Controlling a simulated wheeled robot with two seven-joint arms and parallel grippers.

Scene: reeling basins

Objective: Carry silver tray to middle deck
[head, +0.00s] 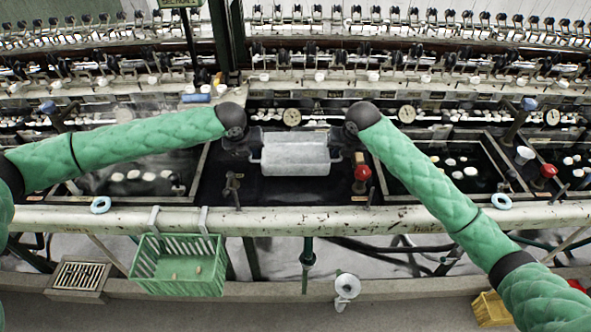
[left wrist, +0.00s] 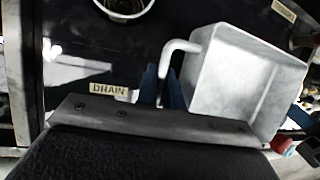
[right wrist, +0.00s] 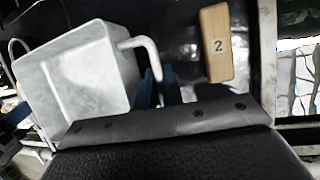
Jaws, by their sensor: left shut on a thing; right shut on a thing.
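The silver tray (head: 295,158) is a pale metal box with a bent handle at each end. It is over the dark middle deck (head: 215,185), between the two basins; whether it touches the deck I cannot tell. My left gripper (head: 254,152) is shut on its left handle, and my right gripper (head: 338,152) is shut on its right handle. The tray looks about level and also shows in the left wrist view (left wrist: 228,85) and the right wrist view (right wrist: 75,75). The blue fingers partly hide the handles.
A red knob (head: 362,173) stands right of the tray and a tap (head: 233,185) left of it. A wooden block marked 2 (right wrist: 215,45) lies on the deck. A DRAIN label (left wrist: 108,90) is nearby. A green basket (head: 180,265) hangs on the front rail (head: 330,218).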

